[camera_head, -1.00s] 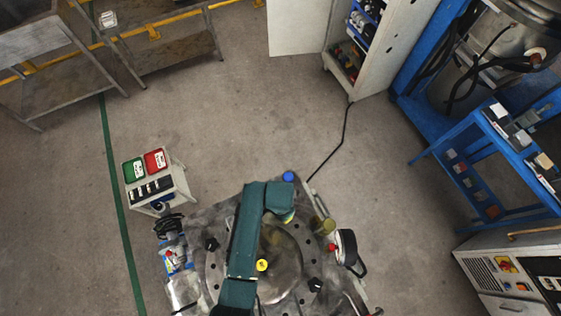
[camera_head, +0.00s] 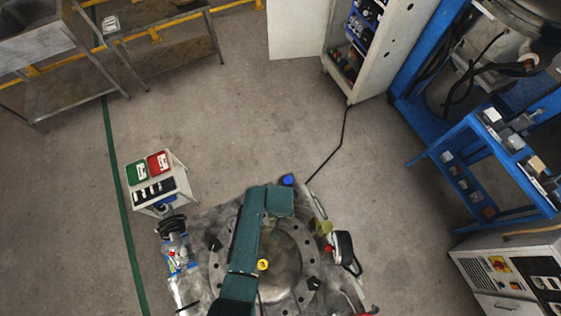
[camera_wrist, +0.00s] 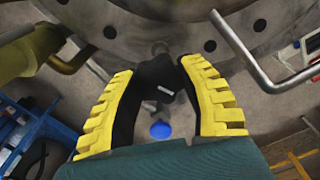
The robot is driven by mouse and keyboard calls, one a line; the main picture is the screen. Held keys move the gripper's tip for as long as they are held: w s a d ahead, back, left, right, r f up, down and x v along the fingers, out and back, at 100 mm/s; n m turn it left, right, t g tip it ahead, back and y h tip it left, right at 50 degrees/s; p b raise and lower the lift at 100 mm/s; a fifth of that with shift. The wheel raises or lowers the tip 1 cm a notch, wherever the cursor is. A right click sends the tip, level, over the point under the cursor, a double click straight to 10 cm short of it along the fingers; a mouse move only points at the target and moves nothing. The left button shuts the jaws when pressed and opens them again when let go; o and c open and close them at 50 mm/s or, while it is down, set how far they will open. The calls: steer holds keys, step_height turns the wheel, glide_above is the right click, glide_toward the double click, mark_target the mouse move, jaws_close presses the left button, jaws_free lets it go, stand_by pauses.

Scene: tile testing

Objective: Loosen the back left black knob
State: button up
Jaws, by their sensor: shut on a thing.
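In the wrist view my gripper (camera_wrist: 158,72) has its yellow, black-padded fingers on both sides of a black knob (camera_wrist: 157,88) and is shut on it. The knob sits at the edge of a round metal flange (camera_wrist: 130,38) with bolt holes. In the head view my teal arm covers the gripper and this knob. Two other black knobs show there, one left of my arm (camera_head: 212,243) and one at the right (camera_head: 314,283), around the round metal lid (camera_head: 285,265).
A blue cap (camera_head: 287,180) lies beyond the arm's end. A box with green and red panels (camera_head: 155,178) stands at the left. Open floor lies behind the station.

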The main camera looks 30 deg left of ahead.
steer(key=shift+f+n+p, duration=0.1)
steer(key=shift+n+p, duration=0.25)
steer(key=shift+n, duration=1.85)
steer(key=o, duration=1.2)
steer(key=shift+o, duration=0.2)
step_height(320, 180, up, 12)
